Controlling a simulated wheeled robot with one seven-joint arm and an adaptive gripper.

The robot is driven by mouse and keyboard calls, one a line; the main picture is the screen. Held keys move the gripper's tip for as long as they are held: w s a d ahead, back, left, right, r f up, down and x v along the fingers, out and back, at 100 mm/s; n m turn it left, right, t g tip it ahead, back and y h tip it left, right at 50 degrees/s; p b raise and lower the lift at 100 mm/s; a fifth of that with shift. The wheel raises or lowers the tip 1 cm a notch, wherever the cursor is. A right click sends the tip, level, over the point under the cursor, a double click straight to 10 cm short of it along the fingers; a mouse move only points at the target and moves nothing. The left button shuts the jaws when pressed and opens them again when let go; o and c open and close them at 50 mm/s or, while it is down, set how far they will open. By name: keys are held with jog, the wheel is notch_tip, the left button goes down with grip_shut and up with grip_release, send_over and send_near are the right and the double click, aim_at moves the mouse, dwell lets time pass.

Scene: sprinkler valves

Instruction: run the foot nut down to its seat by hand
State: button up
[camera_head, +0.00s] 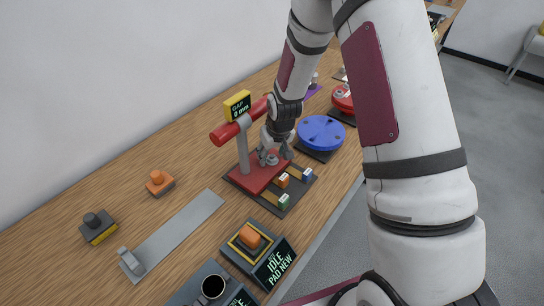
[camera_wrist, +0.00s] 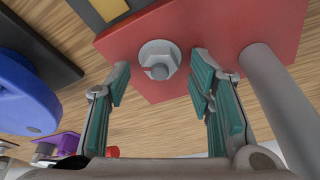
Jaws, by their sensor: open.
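The foot nut (camera_wrist: 147,54) is a grey hex nut on a stud with a rounded end, in the wrist view. It appears to sit flat against the red foot plate (camera_wrist: 215,30). My gripper (camera_wrist: 160,70) is open, its teal-padded fingers on either side of the nut with a clear gap from each. In the head view my gripper (camera_head: 267,155) is low over the red foot plate (camera_head: 252,183), beside the grey post (camera_head: 243,152); the nut is hard to make out there. A yellow-framed sign (camera_head: 238,104) reads "GAP 0 mm".
A red pipe (camera_head: 222,134) tops the post. A blue round disc (camera_head: 321,132) stands close to the right, and a red valve (camera_head: 343,97) behind it. A grey strip (camera_head: 182,228) lies left.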

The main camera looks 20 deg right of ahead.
aim_at(274, 161)
jog(key=shift+p+v, duration=1.45)
jog(key=shift+v, duration=1.6)
jog(key=shift+c, duration=0.5)
jog(key=shift+w+d, duration=0.1)
